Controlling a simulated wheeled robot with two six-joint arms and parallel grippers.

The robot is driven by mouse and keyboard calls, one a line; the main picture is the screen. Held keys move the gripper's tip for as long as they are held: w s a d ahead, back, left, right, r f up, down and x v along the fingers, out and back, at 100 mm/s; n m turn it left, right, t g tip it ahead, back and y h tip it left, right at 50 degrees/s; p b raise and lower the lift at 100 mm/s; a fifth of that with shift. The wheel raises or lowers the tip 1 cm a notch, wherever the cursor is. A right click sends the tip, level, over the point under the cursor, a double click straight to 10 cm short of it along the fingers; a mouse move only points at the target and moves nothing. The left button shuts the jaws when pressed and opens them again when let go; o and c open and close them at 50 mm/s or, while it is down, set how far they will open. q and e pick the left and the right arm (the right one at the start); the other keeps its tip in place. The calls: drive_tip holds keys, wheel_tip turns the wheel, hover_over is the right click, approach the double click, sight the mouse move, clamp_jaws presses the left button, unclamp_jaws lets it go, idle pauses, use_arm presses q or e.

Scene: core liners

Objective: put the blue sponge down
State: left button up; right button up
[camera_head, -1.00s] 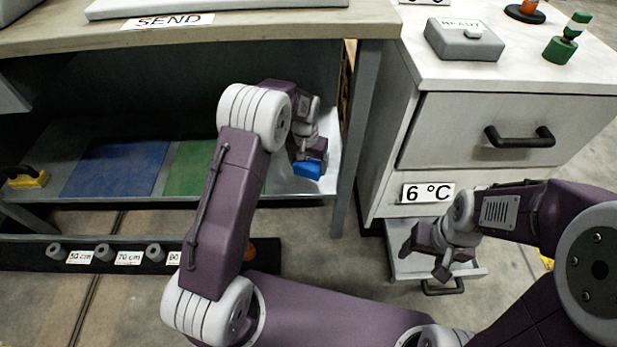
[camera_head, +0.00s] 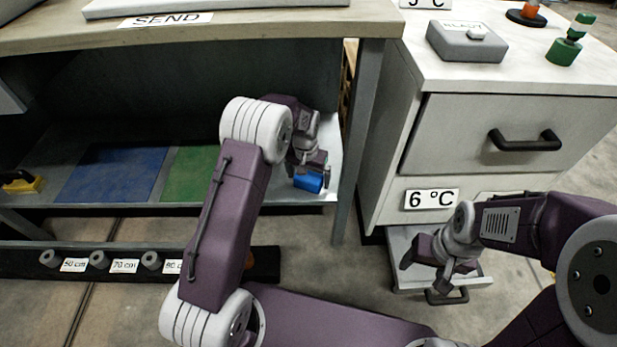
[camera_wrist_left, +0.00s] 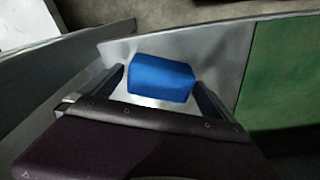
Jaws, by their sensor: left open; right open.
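The blue sponge (camera_head: 309,181) is on the metal shelf under the bench, near the shelf's right end. In the left wrist view the blue sponge (camera_wrist_left: 161,78) lies between my left gripper's spread fingers, with a gap showing beside it. My left gripper (camera_head: 308,172) is open around the sponge; in the left wrist view its fingers (camera_wrist_left: 160,88) stand on both sides of it. I cannot tell whether the sponge's underside fully rests on the shelf. My right gripper (camera_head: 436,262) is open and empty at the lower open drawer (camera_head: 405,243) of the white cabinet.
A blue mat (camera_head: 115,173) and a green mat (camera_head: 190,172) lie on the shelf left of the sponge. A yellow block with a black handle (camera_head: 22,182) is at the far left. The bench leg (camera_head: 357,150) stands just right of the sponge.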

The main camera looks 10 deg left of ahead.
sight(307, 180)
use_arm(q)
wheel_tip(307, 180, up, 12)
drive_tip(key=s+p, duration=0.1)
drive_tip(key=p, duration=0.6)
drive_tip(key=s+a+r, duration=0.1)
drive_tip(key=s, duration=1)
drive_tip(key=s+a+r+n, duration=0.1)
drive_tip(key=s, duration=1.1)
drive_tip(key=shift+s+a+n, duration=0.2)
drive_tip(key=shift+a+n, duration=0.05)
drive_tip(key=shift+n, duration=0.05)
use_arm(e)
wheel_tip(307, 180, up, 7)
use_arm(q)
drive_tip(key=shift+r, duration=0.2)
use_arm(e)
drive_tip(key=shift+r, duration=0.15)
wheel_tip(307, 180, up, 44)
drive_tip(key=p, duration=4.4)
drive_tip(key=shift+r, duration=0.25)
drive_tip(key=shift+o, duration=0.4)
drive_tip(key=shift+f, duration=0.4)
use_arm(q)
wheel_tip(307, 180, up, 44)
drive_tip(key=shift+f+b, duration=0.2)
drive_tip(key=shift+b, duration=0.1)
